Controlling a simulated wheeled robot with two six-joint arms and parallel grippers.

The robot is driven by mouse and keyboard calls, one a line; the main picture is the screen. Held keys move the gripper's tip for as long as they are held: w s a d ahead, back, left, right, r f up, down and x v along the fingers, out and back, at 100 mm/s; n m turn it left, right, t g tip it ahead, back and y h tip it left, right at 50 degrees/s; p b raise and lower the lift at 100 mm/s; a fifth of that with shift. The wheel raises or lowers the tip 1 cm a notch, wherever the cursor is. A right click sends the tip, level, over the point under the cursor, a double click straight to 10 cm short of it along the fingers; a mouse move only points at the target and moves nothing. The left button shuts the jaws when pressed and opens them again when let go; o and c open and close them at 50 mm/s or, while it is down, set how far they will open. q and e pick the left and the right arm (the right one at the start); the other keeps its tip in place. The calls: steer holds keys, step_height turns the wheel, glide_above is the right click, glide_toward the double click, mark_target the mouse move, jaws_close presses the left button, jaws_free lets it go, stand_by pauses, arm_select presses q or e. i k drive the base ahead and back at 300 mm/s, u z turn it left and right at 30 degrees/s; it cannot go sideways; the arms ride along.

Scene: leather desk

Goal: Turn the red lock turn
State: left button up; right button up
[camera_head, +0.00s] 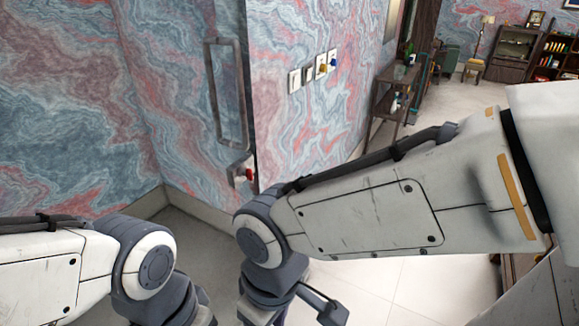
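The lock sits low near the right edge of a swirl-patterned door panel, below a long grey bar handle (228,95). My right arm's elbow is just below and right of the lock in the picture, with no clear contact visible.
A narrow shelf table (398,88) stands along that wall. A cabinet (513,55) and bookshelf stand far back right. Pale floor (460,92) is open between.

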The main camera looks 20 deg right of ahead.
mark_target(247, 172)
steer(key=z, duration=0.7)
steer(key=k, duration=1.05)
steer(key=u, duration=0.4)
steer(key=i, duration=1.65)
steer(key=z, duration=0.1)
